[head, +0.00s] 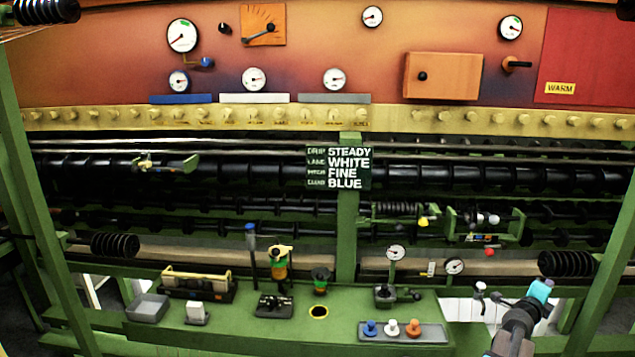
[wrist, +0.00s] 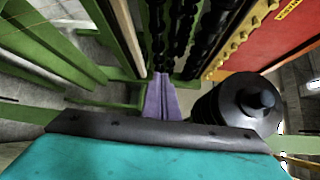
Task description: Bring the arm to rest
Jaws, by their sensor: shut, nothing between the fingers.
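My gripper shows in the wrist view (wrist: 162,84) as two narrow purple fingers. They lie together with nothing between them, pointing along the machine. In the head view my arm rises from the bottom right, and its turquoise end stands in front of the right part of the green bench (head: 260,332). The fingers cannot be made out there. My gripper holds nothing and looks clear of the bench items.
A tray with blue, white and orange knobs (head: 402,331) lies left of my arm. A black ribbed spool (head: 566,264) is close behind my arm's end. A green post (head: 606,265) stands to the right. A sign (head: 339,167) hangs mid-machine.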

